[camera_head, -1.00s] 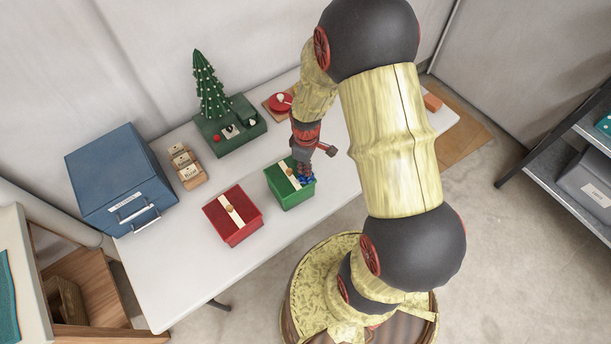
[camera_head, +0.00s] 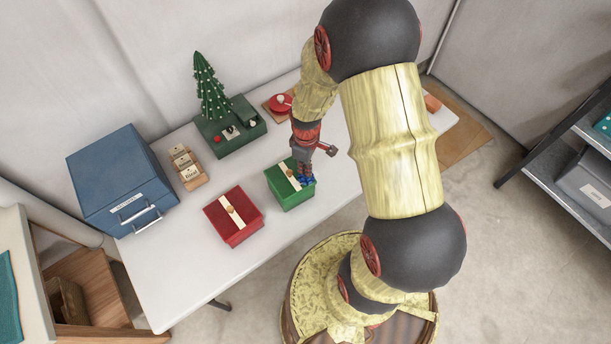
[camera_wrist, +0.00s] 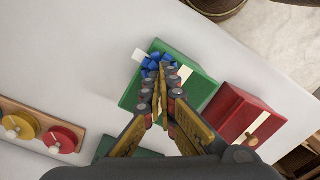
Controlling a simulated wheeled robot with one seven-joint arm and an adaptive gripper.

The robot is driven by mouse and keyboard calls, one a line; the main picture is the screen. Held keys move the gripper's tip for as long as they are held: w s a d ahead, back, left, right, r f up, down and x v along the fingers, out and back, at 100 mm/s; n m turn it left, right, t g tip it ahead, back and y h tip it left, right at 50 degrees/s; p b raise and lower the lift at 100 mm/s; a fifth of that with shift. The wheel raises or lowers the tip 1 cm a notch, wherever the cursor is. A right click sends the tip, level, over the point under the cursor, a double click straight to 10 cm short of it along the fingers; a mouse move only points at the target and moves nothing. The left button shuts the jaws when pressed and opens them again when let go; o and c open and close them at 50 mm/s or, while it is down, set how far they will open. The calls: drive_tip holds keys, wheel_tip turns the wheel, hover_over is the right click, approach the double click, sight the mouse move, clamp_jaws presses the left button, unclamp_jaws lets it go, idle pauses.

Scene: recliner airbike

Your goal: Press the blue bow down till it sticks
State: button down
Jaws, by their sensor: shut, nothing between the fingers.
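The blue bow (camera_head: 306,180) is at the right part of the top of the green gift box (camera_head: 291,201), which has a cream ribbon band. In the wrist view the bow (camera_wrist: 154,60) shows just beyond my fingertips, at the edge of the green box (camera_wrist: 198,88), with a small white tab beside it. My gripper (camera_head: 304,174) points down over the bow with its fingers shut and empty. In the wrist view the fingertips (camera_wrist: 161,68) overlap the bow's near side and appear to touch it; the exact contact is hidden.
A red gift box (camera_head: 233,226) with a cream band stands left of the green box. Behind are a green tray (camera_head: 230,144) with a small tree (camera_head: 210,88), a wooden card holder (camera_head: 190,174) and a blue cabinet (camera_head: 120,180). The white table's (camera_head: 180,285) front is clear.

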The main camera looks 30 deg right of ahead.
drive_tip(key=shift+r+p, duration=1.95)
drive_tip(key=shift+r, duration=1.05)
drive_tip(key=shift+s+m, duration=0.2)
drive_tip(key=shift+m, duration=0.3)
drive_tip(key=s+a+r+m+t+b, duration=0.1)
drive_tip(key=s+a+r+t+b, duration=0.1)
drive_tip(key=s+a+r+b, duration=0.2)
drive_tip(key=s+a+r+m+t+b, duration=0.1)
drive_tip(key=s+a+r+m+b, duration=0.1)
drive_tip(key=r, duration=0.9)
drive_tip(key=s+a+r+m+t+b, duration=0.2)
drive_tip(key=s+a+r+b, duration=0.3)
drive_tip(key=a+r, duration=0.1)
drive_tip(key=shift+s+r+t+b, duration=0.3)
drive_tip(key=shift+s+r, duration=0.1)
drive_tip(key=shift+r, duration=0.35)
